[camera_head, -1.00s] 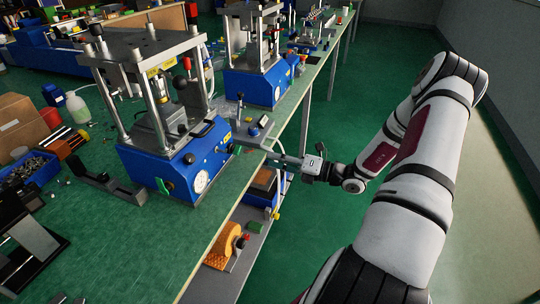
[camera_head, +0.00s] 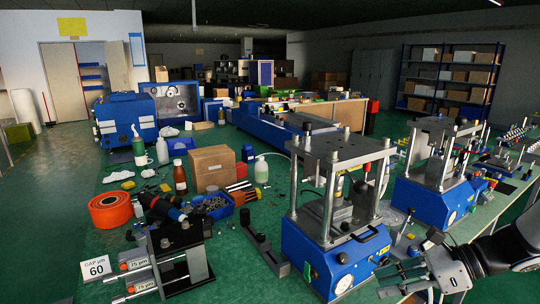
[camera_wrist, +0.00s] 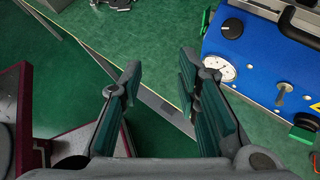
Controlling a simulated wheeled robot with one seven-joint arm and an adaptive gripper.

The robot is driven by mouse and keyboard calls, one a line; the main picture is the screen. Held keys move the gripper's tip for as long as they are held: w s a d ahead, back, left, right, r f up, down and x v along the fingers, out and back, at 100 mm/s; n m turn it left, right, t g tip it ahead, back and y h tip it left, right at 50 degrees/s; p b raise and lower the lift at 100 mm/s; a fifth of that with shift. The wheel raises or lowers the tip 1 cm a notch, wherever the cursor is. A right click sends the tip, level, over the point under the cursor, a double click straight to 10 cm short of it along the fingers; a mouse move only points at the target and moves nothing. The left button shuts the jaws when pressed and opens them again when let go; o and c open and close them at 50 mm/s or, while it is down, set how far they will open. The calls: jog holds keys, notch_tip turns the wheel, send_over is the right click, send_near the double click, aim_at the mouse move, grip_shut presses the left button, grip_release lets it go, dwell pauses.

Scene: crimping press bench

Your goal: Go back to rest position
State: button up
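My gripper (camera_head: 382,279) is at the lower right of the head view, just right of the front press. In the wrist view its two dark green-padded fingers (camera_wrist: 158,68) are spread apart with nothing between them. The front crimping press (camera_head: 312,262) has a blue base, steel columns and a round gauge. A blue press base with a gauge and green knob also shows in the wrist view (camera_wrist: 262,62), at the upper right and apart from the fingers. The bench edge runs beneath the gripper in that view.
A second blue press (camera_head: 420,200) stands behind to the right. The green bench (camera_head: 235,265) carries a cardboard box (camera_head: 212,168), an orange roll (camera_head: 110,210), a blue parts bin (camera_head: 217,213) and bottles. A dark fixture (camera_head: 185,262) stands at the front left.

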jog(key=s+a+r+n+h+p, duration=0.2)
jog(key=s+r+n+h, duration=0.3)
jog(key=s+r+n, duration=0.4)
jog(key=s+a+r+n+t+h+p, duration=0.1)
jog(key=s+r+n+h, duration=0.5)
jog(key=s+n, duration=0.6)
notch_tip(320, 180, up, 3)
jog(key=shift+a+f+n+p, duration=0.1)
jog(key=shift+a+n+p, duration=0.4)
jog(key=shift+a+n, duration=0.75)
